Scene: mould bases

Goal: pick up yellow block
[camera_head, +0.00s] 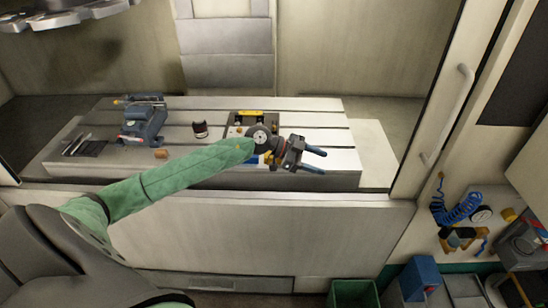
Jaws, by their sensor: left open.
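A dark mould base (235,131) sits near the middle of the slotted machine table. A yellow piece (250,113) lies along its back edge. A smaller yellow patch (269,158) shows beside my left wrist, next to something blue, partly hidden by the arm. I cannot tell which of these is the yellow block. My left gripper (317,160) is open with nothing between its blue-tipped fingers. It points right over the table's front right part, to the right of the mould base and both yellow pieces. My right gripper is out of view.
On the slotted table (335,138) a grey-blue vise (143,125) stands left. Dark flat tools (83,146) lie far left. The cabinet's front wall (235,220) edges the opening.

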